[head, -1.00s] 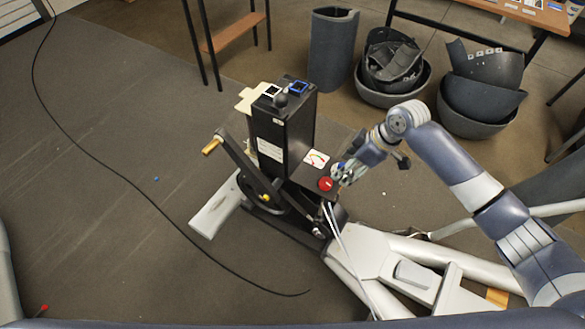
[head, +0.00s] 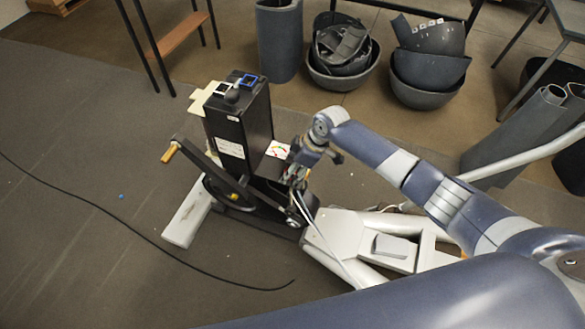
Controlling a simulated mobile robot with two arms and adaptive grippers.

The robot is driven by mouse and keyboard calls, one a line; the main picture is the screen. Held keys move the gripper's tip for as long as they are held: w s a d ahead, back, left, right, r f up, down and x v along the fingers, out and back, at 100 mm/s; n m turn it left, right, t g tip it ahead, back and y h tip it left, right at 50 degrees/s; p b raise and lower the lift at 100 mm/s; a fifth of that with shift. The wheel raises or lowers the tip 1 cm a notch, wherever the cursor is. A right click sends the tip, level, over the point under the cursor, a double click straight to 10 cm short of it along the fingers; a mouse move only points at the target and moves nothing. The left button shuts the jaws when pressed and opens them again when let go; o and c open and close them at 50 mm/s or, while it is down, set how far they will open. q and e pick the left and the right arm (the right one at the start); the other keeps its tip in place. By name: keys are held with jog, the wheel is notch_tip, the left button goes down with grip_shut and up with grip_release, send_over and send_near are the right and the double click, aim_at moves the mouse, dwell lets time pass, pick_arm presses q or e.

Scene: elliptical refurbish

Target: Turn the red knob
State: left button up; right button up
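The black box-shaped head (head: 240,130) of the elliptical machine stands upright left of centre in the head view. A card with a coloured dial (head: 278,150) is on its lower right side. The red knob, seen below this card earlier, does not show now; my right gripper and wrist cover that area. My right gripper (head: 294,178) is at the lower right of the black box, where the knob was seen. Its fingers are small and partly hidden, so I cannot tell whether they are open, shut or touching the knob. My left gripper is out of view.
The machine's crank with a wooden handle (head: 169,153) sticks out left. Its pale frame (head: 345,237) extends to the lower right. A black cable (head: 150,239) crosses the floor. Grey bins (head: 430,70) stand at the back. The floor at left is mostly clear.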

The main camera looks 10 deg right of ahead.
jog(key=c, duration=1)
jog(key=shift+c, duration=0.2)
jog(key=shift+r+m+t+p, duration=0.2)
jog(key=shift+m+t+p, duration=0.15)
jog(key=shift+p, duration=0.5)
jog(key=m+p, duration=0.2)
jog(key=m+t+h+p, duration=0.1)
jog(key=m+p, duration=0.1)
jog(key=p, duration=0.1)
jog(key=m+h+p, duration=0.1)
jog(key=m+p, duration=0.1)
jog(key=p, duration=0.1)
jog(key=shift+s+a+m+t, duration=0.2)
jog(key=shift+a+m+t, duration=0.05)
jog(key=shift+m, duration=0.1)
jog(key=m+h+p, duration=0.1)
jog(key=m+p, duration=0.1)
jog(key=m, duration=0.1)
jog(key=shift+a+m, duration=0.1)
jog(key=shift+m, duration=0.2)
jog(key=shift+f+m+h+p, duration=0.15)
jog(key=shift+m+h, duration=0.25)
jog(key=shift+m, duration=0.5)
jog(key=shift+f+m+h+p, duration=0.1)
jog(key=shift+m+h+p, duration=0.25)
jog(key=shift+m, duration=0.55)
